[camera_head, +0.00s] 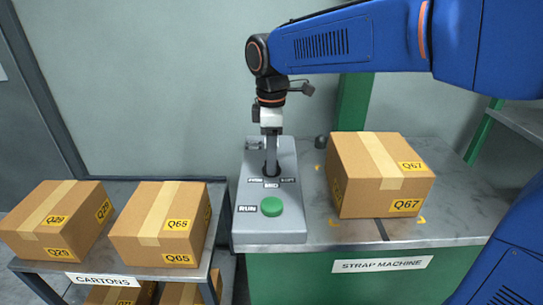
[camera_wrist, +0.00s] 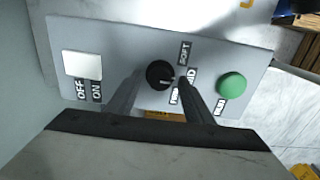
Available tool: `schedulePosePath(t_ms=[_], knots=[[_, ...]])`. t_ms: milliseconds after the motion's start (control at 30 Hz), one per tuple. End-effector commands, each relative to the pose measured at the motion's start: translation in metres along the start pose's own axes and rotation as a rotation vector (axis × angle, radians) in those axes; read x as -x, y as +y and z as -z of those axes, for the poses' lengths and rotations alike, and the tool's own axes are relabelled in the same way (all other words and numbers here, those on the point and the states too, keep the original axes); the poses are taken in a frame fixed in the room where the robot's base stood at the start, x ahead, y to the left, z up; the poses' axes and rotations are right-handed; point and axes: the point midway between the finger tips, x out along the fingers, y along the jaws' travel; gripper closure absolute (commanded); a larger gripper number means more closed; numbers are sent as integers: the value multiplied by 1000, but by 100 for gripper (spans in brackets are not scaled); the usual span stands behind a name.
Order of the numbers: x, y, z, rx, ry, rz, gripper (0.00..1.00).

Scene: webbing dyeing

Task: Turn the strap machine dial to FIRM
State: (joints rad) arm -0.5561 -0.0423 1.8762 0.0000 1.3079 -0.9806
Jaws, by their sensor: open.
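The strap machine's grey control panel (camera_head: 270,222) lies on the green-fronted counter. Its black dial (camera_wrist: 159,74) shows in the wrist view, with its pale pointer mark facing right, towards the MID label (camera_wrist: 192,78). The SOFT label (camera_wrist: 184,53) is above it and the FIRM label (camera_wrist: 175,95), partly hidden by a finger, is below. My gripper (camera_head: 271,167) points down over the dial. In the wrist view my gripper (camera_wrist: 159,76) is open, with one finger either side of the dial. I cannot tell whether the fingers touch it.
A green RUN button (camera_head: 271,207) and a white OFF/ON switch (camera_wrist: 83,65) flank the dial. A carton marked Q67 (camera_head: 378,177) stands on the counter (camera_head: 340,233) to the right. Cartons (camera_head: 160,223) sit on the cart at left.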

Motion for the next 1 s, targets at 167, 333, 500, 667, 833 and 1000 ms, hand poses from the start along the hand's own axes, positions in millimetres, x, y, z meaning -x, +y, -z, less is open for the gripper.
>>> schedulePosePath(t_ms=[167, 333, 500, 667, 833, 1000], knots=[[-2, 0, 0, 0, 0, 0, 53], [-1, 0, 0, 0, 0, 0, 65], [-1, 0, 0, 0, 0, 0, 94], [-1, 0, 0, -7, 0, 0, 94], [-1, 0, 0, -50, 0, 0, 94], [-1, 0, 0, -146, 0, -1, 94]])
